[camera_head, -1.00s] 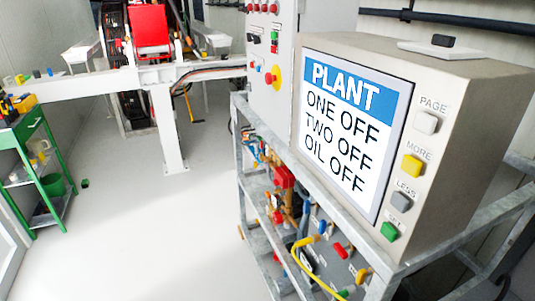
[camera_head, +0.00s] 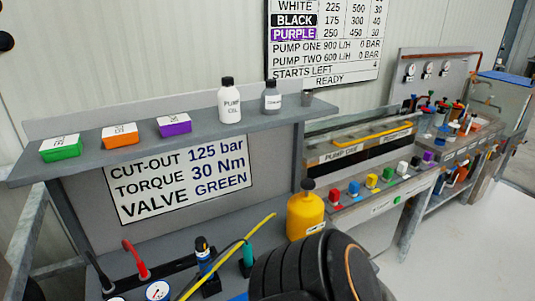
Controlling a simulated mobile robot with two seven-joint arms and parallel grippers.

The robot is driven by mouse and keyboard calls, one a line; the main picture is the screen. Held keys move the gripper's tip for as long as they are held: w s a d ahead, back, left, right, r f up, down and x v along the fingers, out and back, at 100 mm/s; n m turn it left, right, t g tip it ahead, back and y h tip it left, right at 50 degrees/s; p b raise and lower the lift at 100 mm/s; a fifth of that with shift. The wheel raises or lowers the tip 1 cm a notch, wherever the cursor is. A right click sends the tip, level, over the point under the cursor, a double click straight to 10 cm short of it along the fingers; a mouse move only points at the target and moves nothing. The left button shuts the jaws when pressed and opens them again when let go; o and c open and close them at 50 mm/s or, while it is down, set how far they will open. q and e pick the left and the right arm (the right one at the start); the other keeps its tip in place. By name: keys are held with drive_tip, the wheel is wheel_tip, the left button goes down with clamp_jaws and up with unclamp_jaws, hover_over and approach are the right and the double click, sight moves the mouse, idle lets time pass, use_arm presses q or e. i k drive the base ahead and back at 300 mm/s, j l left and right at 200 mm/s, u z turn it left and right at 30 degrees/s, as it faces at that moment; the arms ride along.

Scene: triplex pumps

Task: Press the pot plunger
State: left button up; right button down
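A yellow pot (camera_head: 305,218) stands upright at the right end of the lower bench, below the shelf. A black knob (camera_head: 308,185) sits on top of its short neck and looks like the plunger. Nothing touches the knob. A large dark rounded shape with an orange line fills the bottom centre in front of the pot and hides part of the bench; it looks like a link of my own arm. Neither of my grippers shows.
A grey shelf (camera_head: 85,166) above holds colored boxes, a white pump oil bottle (camera_head: 229,100) and a grey bottle (camera_head: 272,97). A yellow hose (camera_head: 228,256), a red-handled part (camera_head: 136,260) and a gauge (camera_head: 158,290) lie left of the pot. A rack of colored blocks (camera_head: 371,181) stands right.

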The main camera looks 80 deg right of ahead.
sight(308, 185)
drive_tip(key=z, duration=2.8)
